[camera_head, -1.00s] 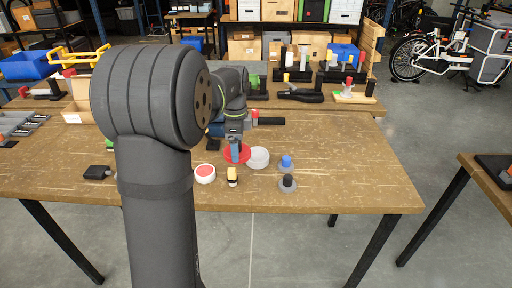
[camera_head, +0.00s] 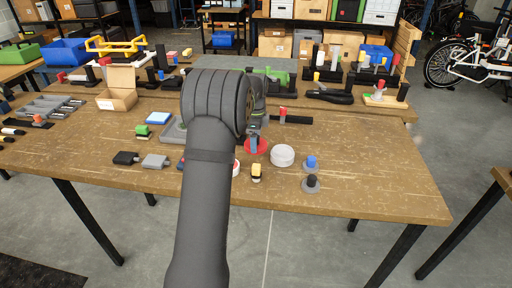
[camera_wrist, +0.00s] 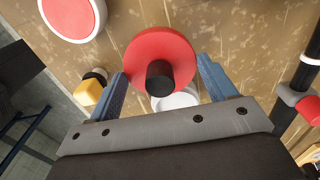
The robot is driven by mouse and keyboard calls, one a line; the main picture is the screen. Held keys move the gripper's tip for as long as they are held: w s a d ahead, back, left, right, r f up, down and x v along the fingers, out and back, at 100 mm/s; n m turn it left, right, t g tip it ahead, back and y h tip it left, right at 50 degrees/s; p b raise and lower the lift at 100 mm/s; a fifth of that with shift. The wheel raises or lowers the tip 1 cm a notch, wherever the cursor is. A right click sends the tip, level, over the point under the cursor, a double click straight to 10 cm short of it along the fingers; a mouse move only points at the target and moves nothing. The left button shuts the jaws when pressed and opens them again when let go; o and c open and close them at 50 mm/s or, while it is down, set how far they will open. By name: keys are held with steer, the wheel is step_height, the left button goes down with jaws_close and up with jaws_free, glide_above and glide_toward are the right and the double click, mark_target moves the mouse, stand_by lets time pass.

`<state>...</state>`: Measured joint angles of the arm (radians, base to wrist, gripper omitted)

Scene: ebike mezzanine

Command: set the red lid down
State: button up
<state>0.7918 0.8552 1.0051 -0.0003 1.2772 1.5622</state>
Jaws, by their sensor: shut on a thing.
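The red lid (camera_head: 263,147) is a flat red disc. In the wrist view the lid (camera_wrist: 178,46) shows with a black knob (camera_wrist: 160,76) at its middle. My gripper (camera_wrist: 163,66) is shut on the lid, with its blue fingers at opposite sides of the disc. A round white container (camera_head: 282,155) stands just right of the lid in the head view. In the wrist view the container (camera_wrist: 178,98) is partly hidden behind the lid. I cannot tell whether the lid touches the tabletop.
A red-topped white round piece (camera_wrist: 72,12) lies near the lid. A yellow-and-black piece (camera_head: 256,173) stands in front. Blue (camera_head: 310,162) and black (camera_head: 311,182) knobbed pieces stand to the right. The wooden table (camera_head: 385,185) is clear at its right end.

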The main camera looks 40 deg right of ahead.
steer(key=shift+w+a+f, duration=0.1)
steer(key=shift+w+f, duration=0.2)
steer(key=shift+f, duration=1.9)
steer(key=o, duration=1)
steer(key=shift+f, duration=0.15)
step_height(320, 180, up, 12)
steer(key=shift+r, duration=0.2)
